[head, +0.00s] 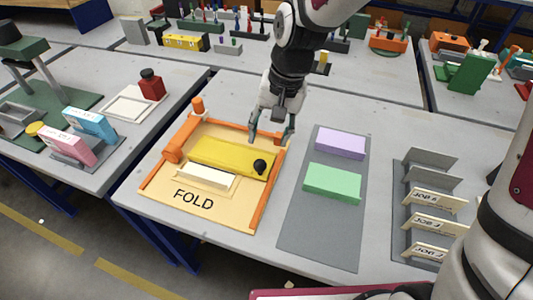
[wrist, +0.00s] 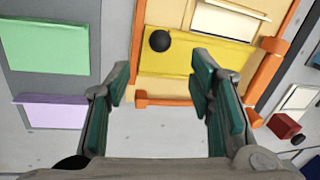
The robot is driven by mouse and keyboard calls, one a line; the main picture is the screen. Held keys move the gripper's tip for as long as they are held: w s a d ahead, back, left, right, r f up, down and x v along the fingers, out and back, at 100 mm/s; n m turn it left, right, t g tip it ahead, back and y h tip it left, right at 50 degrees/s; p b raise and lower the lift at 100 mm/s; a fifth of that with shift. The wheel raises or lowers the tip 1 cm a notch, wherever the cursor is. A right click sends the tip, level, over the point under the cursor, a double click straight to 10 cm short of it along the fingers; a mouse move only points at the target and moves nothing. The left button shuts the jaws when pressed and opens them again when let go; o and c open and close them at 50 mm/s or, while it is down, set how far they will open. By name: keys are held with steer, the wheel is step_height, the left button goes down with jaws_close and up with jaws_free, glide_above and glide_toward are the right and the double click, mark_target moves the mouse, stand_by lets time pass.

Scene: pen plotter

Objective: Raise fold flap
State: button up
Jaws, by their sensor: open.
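The fold station is a tan board (head: 222,216) marked FOLD with an orange frame (head: 255,205). A yellow flap (head: 222,157) with a black round knob (head: 260,166) near its right end lies across it, looking flat or nearly so. A cream piece (head: 207,176) sits just in front of the flap. My gripper (head: 272,137) is open and empty above the back right corner of the frame. In the wrist view, my gripper (wrist: 165,95) has its fingers spread, with the knob (wrist: 160,41) and yellow flap (wrist: 190,60) beyond the fingertips, apart from them.
A grey mat (head: 318,235) with purple (head: 341,143) and green (head: 332,182) blocks lies right of the station. A rack (head: 412,220) with several labelled boards stands further right. Bare table lies behind the station. An orange post (head: 198,105) rises at its back left.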

mark_target(261, 161)
steer(key=f, duration=0.4)
steer(key=a+f+b, duration=0.1)
steer(key=f, duration=0.3)
steer(key=a+f, duration=0.1)
steer(key=f, duration=0.3)
steer(key=shift+w+a+f, duration=0.15)
steer(key=shift+a, duration=0.05)
jaws_close()
